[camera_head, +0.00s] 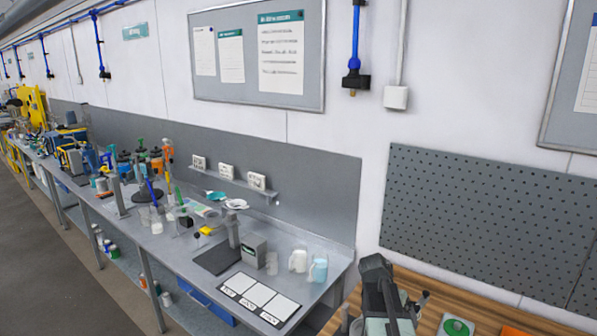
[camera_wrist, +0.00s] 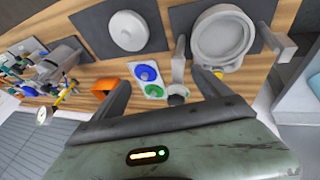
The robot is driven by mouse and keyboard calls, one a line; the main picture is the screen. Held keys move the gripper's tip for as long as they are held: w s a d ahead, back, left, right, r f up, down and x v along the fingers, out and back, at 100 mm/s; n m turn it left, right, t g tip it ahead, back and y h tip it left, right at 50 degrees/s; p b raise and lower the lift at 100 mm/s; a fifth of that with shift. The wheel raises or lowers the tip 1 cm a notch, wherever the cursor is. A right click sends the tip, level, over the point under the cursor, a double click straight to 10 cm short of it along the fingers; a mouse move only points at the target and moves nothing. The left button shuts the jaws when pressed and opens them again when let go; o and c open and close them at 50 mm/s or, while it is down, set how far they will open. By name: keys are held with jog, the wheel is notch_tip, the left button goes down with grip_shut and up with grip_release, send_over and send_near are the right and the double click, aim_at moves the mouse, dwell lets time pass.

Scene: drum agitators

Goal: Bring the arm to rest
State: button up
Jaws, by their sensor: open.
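My gripper (camera_wrist: 160,76) is in the wrist view, with its two dark fingers apart. It is open and nothing is held between the fingers. Beyond the fingers lies a wooden bench top (camera_wrist: 88,60). A small light tray with a blue disc (camera_wrist: 146,72) and a green disc (camera_wrist: 154,91) shows between the fingertips. In the head view my arm shows at the bottom, over the wooden bench (camera_head: 434,291). The fingertips are not clear there.
A white lid (camera_wrist: 129,31) and a grey ring-shaped vessel (camera_wrist: 222,37) lie on dark mats. An orange block (camera_wrist: 104,87) is close to the left finger. A steel bench (camera_head: 195,257) crowded with lab ware runs along the wall. A perforated panel (camera_head: 480,220) hangs behind the wooden bench.

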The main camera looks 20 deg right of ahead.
jog(key=s+a+f+n+t+y, duration=0.15)
jog(key=a+n+y, duration=0.6)
jog(key=a, duration=2.35)
notch_tip(320, 180, down, 23)
jog(key=s+n+g+h+b, duration=0.1)
jog(key=s+n+h+b, duration=0.1)
jog(key=b, duration=2)
jog(key=shift+a+n, duration=0.25)
jog(key=shift+n, duration=0.2)
